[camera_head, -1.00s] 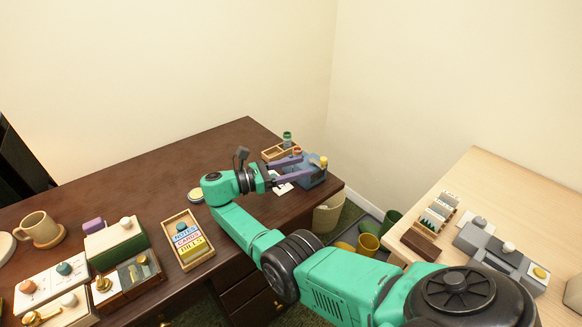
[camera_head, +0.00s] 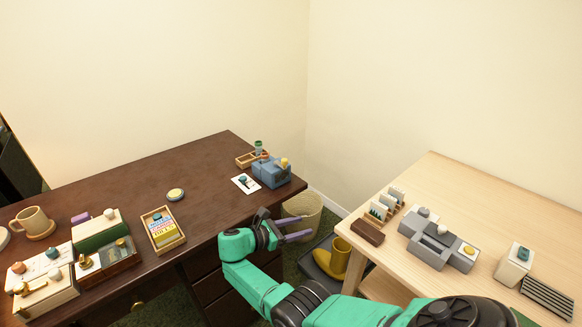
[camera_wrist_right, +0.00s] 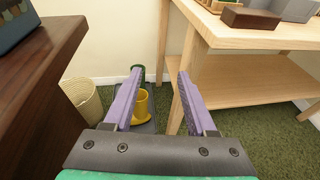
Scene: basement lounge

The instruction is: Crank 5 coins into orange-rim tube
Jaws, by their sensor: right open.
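A blue-grey box (camera_head: 270,172) with a yellow knob (camera_head: 284,162) stands at the far right corner of the dark desk. It looks like the coin crank device. Behind it, a small tube with an orange-red rim (camera_head: 265,155) shows partly, beside a green-rimmed tube (camera_head: 258,147) at a wooden tray (camera_head: 246,160). Coins are too small to make out. My right gripper (camera_head: 304,229) is open and empty, off the desk's right edge and in front of the box, apart from it. Its purple fingers are spread in the right wrist view (camera_wrist_right: 159,82). My left gripper is not in view.
A card with a dark mark (camera_head: 244,184) lies left of the box. A grey device (camera_head: 440,245) sits on the pale table.

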